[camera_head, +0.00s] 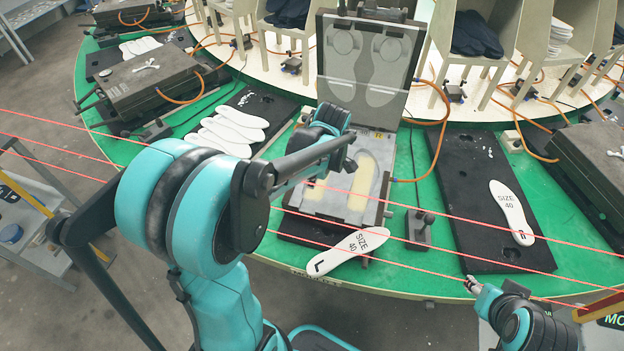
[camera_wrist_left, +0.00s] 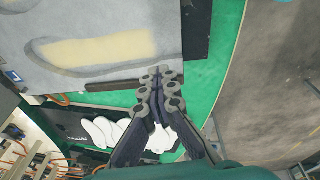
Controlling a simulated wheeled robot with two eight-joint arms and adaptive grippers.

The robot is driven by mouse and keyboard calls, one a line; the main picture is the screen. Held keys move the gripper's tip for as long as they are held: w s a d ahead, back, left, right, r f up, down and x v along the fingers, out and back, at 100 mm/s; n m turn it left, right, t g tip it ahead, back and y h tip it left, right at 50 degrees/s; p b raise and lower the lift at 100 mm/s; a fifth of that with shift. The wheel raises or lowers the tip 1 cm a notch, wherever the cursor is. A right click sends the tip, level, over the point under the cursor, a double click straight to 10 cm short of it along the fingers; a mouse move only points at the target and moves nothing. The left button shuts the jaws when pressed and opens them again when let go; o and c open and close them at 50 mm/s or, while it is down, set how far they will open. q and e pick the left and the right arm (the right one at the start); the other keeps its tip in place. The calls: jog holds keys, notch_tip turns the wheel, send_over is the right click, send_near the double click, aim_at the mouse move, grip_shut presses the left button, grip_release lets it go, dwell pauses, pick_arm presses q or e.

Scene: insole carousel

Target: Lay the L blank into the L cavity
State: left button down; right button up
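The L blank (camera_head: 347,252), white and marked SIZE 40 L, lies aslant at the front of the open mould, its lower-left end near the table rim. The mould's lower plate (camera_head: 340,206) has two insole-shaped hollows with pale yellow beds; the left hollow (camera_head: 318,192) is partly behind my arm. One hollow (camera_wrist_left: 90,50) shows in the left wrist view, with no blank in it. My left gripper (camera_wrist_left: 161,76) is shut and empty beside the plate; it also shows, dark and small, in the head view (camera_head: 350,162). My right gripper (camera_head: 472,285) is low at right, away from the blank.
The mould lid (camera_head: 368,62) stands up behind the plate. Another SIZE 40 blank (camera_head: 512,212) lies on the right black mat (camera_head: 470,190). Several white insoles (camera_head: 225,132) lie on the left mat. A small post (camera_head: 420,228) and orange hoses stand near the mould.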

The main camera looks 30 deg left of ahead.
pick_arm(q)
jog(key=shift+f+b, duration=2.6)
jog(key=shift+f, duration=1.1)
jog(key=c, duration=1.8)
grip_release()
jog(key=shift+r, duration=0.15)
jog(key=r, duration=0.4)
jog(key=d+r, duration=0.1)
jog(key=r, duration=0.2)
jog(key=d+r, duration=0.1)
jog(key=r, duration=0.3)
jog(key=shift+s+d+r, duration=0.15)
jog(key=shift+d+r, duration=0.05)
jog(key=shift+r, duration=0.1)
